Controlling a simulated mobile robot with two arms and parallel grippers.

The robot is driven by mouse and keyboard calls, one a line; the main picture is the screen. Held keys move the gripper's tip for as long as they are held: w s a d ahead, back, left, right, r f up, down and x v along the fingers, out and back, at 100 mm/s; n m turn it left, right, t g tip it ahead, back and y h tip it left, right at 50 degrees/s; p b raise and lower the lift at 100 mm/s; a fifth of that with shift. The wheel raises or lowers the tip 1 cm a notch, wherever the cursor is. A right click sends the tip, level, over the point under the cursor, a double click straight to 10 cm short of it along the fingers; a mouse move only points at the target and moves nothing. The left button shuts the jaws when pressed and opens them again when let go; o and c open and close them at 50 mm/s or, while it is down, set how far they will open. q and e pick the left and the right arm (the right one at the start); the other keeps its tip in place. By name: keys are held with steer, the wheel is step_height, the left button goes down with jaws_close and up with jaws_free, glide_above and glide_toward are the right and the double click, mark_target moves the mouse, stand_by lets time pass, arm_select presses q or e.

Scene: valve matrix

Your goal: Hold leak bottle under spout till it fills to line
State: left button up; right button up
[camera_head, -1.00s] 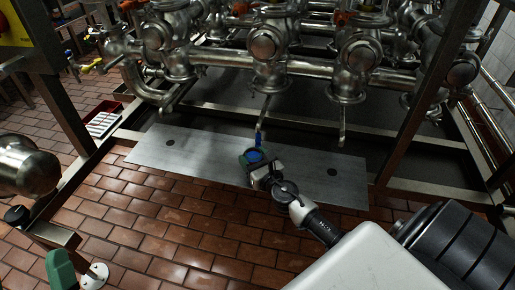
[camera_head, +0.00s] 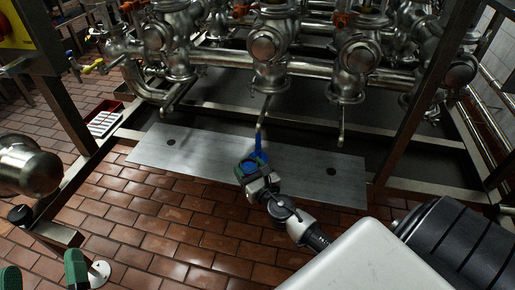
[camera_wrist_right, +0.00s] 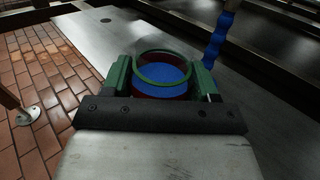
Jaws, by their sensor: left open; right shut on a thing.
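My right gripper (camera_head: 253,172) is shut on the leak bottle (camera_wrist_right: 160,78) and holds it upright above the grey metal plate. In the right wrist view its round green rim is open upward, with a reddish band and blue inside. A blue stream (camera_wrist_right: 220,40) comes down right of the rim in that view, apparently beside the mouth; its lower end is hidden behind the right finger. In the head view the thin spout (camera_head: 262,112) hangs above, with blue (camera_head: 258,150) just behind the bottle. The fill line is not readable. My left gripper (camera_head: 43,273) is open and empty at bottom left.
The metal plate (camera_head: 190,155) lies under the valves, in front of the frame. Steel valves and pipes (camera_head: 270,75) fill the back. A second thin spout (camera_head: 341,128) hangs right. A frame post (camera_head: 425,95) rises right; the brick floor in front is clear.

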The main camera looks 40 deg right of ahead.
steer(key=shift+s+a+r+p, duration=0.35)
steer(key=shift+s+a+r, duration=0.05)
steer(key=shift+r, duration=0.05)
steer(key=shift+s+a+r+p, duration=0.3)
steer(key=shift+a+p, duration=0.05)
steer(key=shift+a, duration=0.05)
arm_select(q)
step_height(320, 180, down, 8)
steer(key=a+g+y+p, duration=0.1)
steer(key=g+y, duration=0.1)
steer(key=g, duration=0.4)
steer(key=shift+s+a+r+g+y, duration=0.15)
steer(key=shift+s+a+g+y, duration=0.15)
steer(key=shift+g, duration=0.1)
arm_select(e)
steer(key=shift+s+a+r, duration=0.5)
steer(key=shift+s+a, duration=0.1)
steer(key=shift+a, duration=0.1)
